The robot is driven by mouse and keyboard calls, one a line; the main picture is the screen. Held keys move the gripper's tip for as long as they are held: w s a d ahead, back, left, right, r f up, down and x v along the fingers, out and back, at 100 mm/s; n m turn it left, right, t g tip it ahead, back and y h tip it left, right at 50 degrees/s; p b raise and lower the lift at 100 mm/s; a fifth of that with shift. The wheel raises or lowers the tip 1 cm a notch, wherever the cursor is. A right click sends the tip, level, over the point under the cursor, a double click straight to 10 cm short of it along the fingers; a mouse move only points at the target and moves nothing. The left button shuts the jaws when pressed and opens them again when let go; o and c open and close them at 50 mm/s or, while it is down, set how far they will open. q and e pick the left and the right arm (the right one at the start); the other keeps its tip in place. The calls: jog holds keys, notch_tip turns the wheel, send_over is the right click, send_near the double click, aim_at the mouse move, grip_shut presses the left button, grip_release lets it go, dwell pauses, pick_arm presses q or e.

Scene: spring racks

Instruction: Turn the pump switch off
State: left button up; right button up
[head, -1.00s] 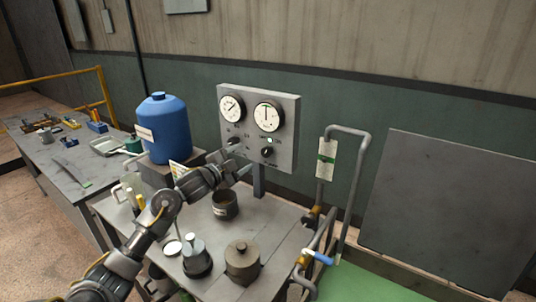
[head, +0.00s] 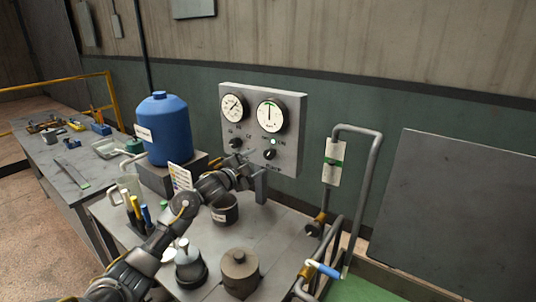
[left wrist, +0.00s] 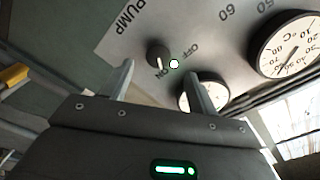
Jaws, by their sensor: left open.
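The pump switch is a dark round knob (head: 269,154) low on the grey gauge panel (head: 291,161), under the right gauge. In the left wrist view the knob (left wrist: 156,53) is beside the word PUMP, with ON and OFF marks; its pale pointer seems to face ON. A small lit lamp (left wrist: 174,64) is beside it, and looks green in the head view (head: 273,142). My left gripper (head: 243,170) is open and empty, left of and below the knob. In the left wrist view the knob lies ahead, between the gripper's fingertips (left wrist: 160,72), apart from them. My right gripper is not in view.
A second knob (head: 235,143) is left of the pump knob, close to my gripper. Bent pipes with a blue-handled valve (head: 323,269) are at the right.

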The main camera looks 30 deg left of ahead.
aim_at(267, 155)
pick_arm(q)
jog(key=w, duration=0.3)
jog(key=w+d+p, duration=0.1)
jog(key=w, duration=0.2)
jog(key=shift+w+d, duration=0.15)
jog(key=shift+w, duration=0.1)
jog(key=shift+w+p, duration=0.3)
jog(key=shift+w, duration=0.05)
jog(key=c, duration=1)
